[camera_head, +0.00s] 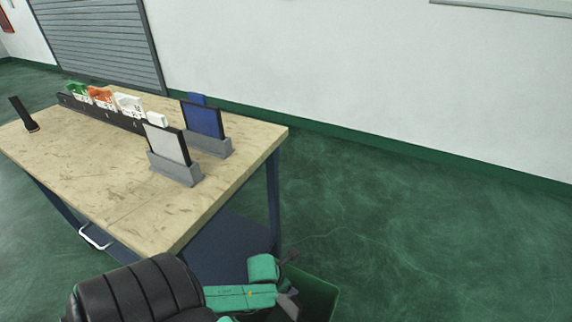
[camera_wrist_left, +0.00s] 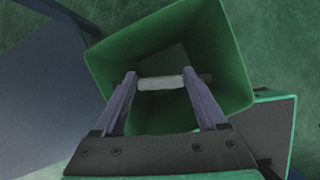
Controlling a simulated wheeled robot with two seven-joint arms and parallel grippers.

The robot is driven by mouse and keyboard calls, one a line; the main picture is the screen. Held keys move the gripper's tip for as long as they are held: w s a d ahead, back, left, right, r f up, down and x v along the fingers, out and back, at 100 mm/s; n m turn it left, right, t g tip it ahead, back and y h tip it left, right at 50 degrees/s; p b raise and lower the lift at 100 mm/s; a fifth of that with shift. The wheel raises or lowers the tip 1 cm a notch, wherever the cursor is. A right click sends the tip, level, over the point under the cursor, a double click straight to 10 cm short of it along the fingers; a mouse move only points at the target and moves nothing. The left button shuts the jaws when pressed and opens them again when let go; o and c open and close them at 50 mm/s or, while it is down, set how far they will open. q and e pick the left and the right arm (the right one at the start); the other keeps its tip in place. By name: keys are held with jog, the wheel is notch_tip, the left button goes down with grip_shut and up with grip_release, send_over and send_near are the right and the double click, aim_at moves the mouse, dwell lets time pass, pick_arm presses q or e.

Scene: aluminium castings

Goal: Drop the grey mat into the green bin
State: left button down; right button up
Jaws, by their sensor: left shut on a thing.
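The grey mat (camera_wrist_left: 162,83) shows in the left wrist view as a short, pale grey roll-like strip between the fingertips. My left gripper (camera_wrist_left: 162,84) is shut on it and holds it over the mouth of the green bin (camera_wrist_left: 235,60). The bin is open, and its inside walls show around the fingers. In the head view the bin (camera_head: 322,292) is at the bottom, beside the table, partly hidden by my left arm and gripper (camera_head: 288,303). I cannot make out the mat there. My right gripper is in neither view.
A wooden-topped table (camera_head: 110,185) stands at the left. On it are a white panel (camera_head: 166,143) and a blue panel (camera_head: 203,119) in grey stands, and a rack (camera_head: 105,113) with green, orange and white items. The green floor at the right is clear.

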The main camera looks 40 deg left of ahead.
pick_arm(q)
grip_release()
jog(key=shift+r, duration=0.15)
jog(key=p+v, duration=0.6)
jog(key=v, duration=0.8)
jog(key=shift+r, duration=0.2)
